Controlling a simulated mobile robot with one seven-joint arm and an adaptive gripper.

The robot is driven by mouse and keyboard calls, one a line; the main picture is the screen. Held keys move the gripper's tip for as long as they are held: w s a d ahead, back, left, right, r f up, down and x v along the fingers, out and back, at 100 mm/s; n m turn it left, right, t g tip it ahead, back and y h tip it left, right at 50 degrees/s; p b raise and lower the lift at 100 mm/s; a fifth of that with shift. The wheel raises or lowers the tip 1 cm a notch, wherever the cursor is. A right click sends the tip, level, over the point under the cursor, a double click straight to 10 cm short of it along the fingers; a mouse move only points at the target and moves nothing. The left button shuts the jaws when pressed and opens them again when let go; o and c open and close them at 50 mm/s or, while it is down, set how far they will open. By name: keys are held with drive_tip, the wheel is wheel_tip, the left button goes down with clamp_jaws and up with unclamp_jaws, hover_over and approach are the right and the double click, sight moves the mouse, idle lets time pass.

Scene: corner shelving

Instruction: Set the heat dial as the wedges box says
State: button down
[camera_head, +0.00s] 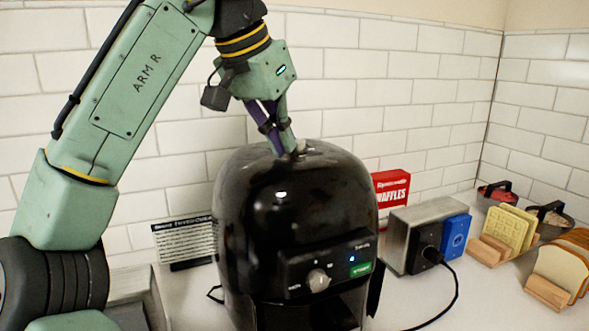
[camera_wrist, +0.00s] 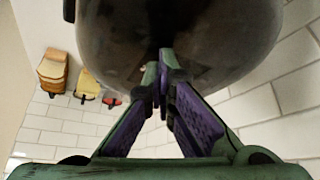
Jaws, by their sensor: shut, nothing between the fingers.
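A glossy black domed appliance (camera_head: 300,200) stands on the counter. A pale round dial (camera_head: 318,280) is on its front panel; the markings around it are too small to read. A small pale piece (camera_head: 301,146) shows on top of the dome, its kind unclear. My gripper (camera_head: 288,150) is shut and empty, pointing down at the dome's top beside that piece. Whether it touches cannot be told. In the wrist view the shut fingertips (camera_wrist: 159,85) lie in front of the dark dome (camera_wrist: 180,40). No box reading wedges shows; a red box (camera_head: 391,188) reads "WAFFLES".
A printed card (camera_head: 183,240) stands behind the appliance at left. At right are a metal box (camera_head: 412,232) with a black plug and cord, a blue item (camera_head: 455,237), waffles (camera_head: 508,228) and bread slices (camera_head: 562,265) in wooden holders. The front right counter is mostly clear.

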drive_tip(key=shift+w+a+p, duration=0.1)
drive_tip(key=shift+p, duration=0.55)
drive_tip(key=shift+w+a, duration=0.3)
drive_tip(key=shift+a, duration=0.15)
drive_tip(key=shift+w+f, duration=0.1)
drive_tip(key=shift+a, duration=0.1)
drive_tip(key=shift+s+a, duration=0.2)
drive_tip(key=shift+s, duration=0.05)
drive_tip(key=shift+r, duration=3.1)
